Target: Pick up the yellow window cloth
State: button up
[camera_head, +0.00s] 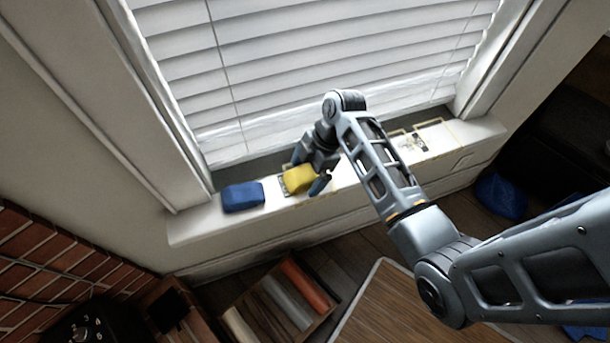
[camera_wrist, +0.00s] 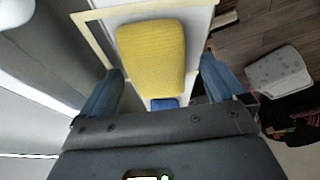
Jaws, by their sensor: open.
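The yellow window cloth (camera_head: 299,179) lies on the white window sill, to the right of a blue block-shaped cloth. In the wrist view the yellow cloth (camera_wrist: 152,58) has a woven texture and lies between and beyond my fingers. My gripper (camera_head: 308,178) is open over the sill, with one finger at the far side of the cloth and the other at its near right side. In the wrist view my gripper (camera_wrist: 160,85) shows a finger on each side, with gaps to the cloth. Whether the fingertips touch the sill is unclear.
The blue cloth (camera_head: 243,197) sits on the sill (camera_head: 205,224) at left. Window blinds (camera_head: 310,70) rise behind it. A marked outline with small items (camera_head: 411,143) lies on the sill at right. An open box with coloured rolls (camera_head: 285,302) stands below, near a brick wall (camera_head: 50,260).

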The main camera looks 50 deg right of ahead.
aim_at(303, 174)
jog(key=shift+f, duration=0.1)
jog(key=shift+c, duration=0.4)
jog(key=c, duration=1)
jog(key=shift+r, duration=0.55)
jog(key=v, duration=0.4)
jog(key=shift+w+a+r+b, duration=0.1)
jog(key=shift+w+a+b, duration=0.05)
jog(key=shift+a+b, duration=0.2)
jog(key=shift+s+d+r+p, duration=0.45)
jog(key=shift+s+d+r, duration=0.7)
jog(key=shift+d, duration=0.2)
jog(key=shift+s+d+r+p, duration=0.4)
jog(key=shift+s+d+r, duration=0.65)
jog(key=shift+s+d, duration=0.3)
jog(key=shift+s+d+r+p, duration=0.45)
jog(key=shift+s+d+r, duration=0.65)
jog(key=shift+d, duration=0.3)
